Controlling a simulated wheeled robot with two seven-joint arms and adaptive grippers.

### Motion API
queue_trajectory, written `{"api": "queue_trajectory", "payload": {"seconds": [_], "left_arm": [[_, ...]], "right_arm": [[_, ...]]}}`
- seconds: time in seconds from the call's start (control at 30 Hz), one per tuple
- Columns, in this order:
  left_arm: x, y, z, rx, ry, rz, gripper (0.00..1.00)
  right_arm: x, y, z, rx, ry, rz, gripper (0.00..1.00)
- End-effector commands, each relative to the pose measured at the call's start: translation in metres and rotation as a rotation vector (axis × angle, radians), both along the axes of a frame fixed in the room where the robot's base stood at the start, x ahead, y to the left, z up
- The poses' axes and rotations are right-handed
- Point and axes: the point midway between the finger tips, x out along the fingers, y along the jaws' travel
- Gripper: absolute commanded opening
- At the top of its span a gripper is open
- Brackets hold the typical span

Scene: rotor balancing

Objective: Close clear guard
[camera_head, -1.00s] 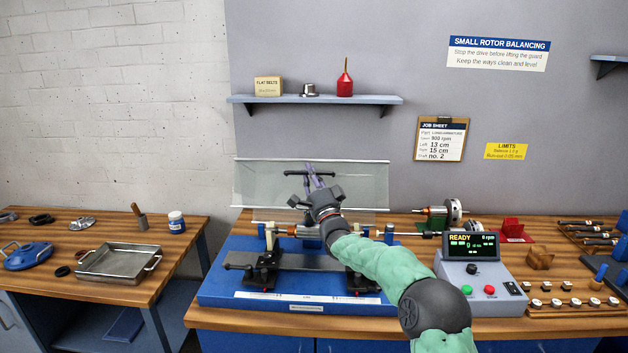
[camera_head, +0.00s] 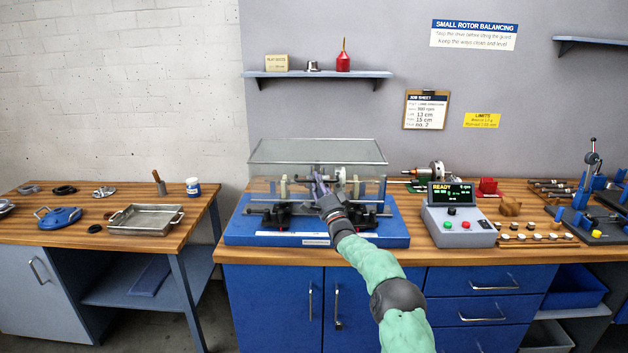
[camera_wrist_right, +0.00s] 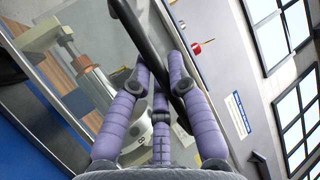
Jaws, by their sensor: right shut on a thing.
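The clear guard (camera_head: 280,151), a transparent box with a grey frame, stands lowered over the rotor machine on its blue base (camera_head: 390,233). Its lower front edge is too hard to make out to tell whether it touches the base. My right gripper (camera_head: 320,187) is at the guard's front face. In the right wrist view, the purple fingers (camera_wrist_right: 158,88) are shut on the guard's black handle bar (camera_wrist_right: 132,25). A rotor (camera_head: 340,174) shows through the clear panels. My left gripper is not in view.
A control box (camera_head: 460,226) with a READY display stands right of the base. Small parts and tools lie on the bench farther right. A metal tray (camera_head: 146,219) sits on the left table, beyond a gap. A shelf (camera_head: 318,74) hangs above the guard.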

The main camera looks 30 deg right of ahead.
Motion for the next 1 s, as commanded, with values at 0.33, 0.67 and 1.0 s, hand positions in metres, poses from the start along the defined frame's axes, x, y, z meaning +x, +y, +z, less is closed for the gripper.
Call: {"api": "queue_trajectory", "payload": {"seconds": [0.33, 0.67, 1.0], "left_arm": [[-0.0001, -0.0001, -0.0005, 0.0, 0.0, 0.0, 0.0], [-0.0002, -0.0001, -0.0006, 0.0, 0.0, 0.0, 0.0], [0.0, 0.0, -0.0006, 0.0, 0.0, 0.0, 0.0]], "right_arm": [[0.0005, -0.001, -0.0035, 0.001, 0.001, 0.002, 0.0], [0.0005, -0.0013, -0.0037, 0.001, 0.002, 0.0, 0.44], [-0.0035, -0.0017, -0.0045, 0.0, 0.002, 0.0, 0.44]]}}
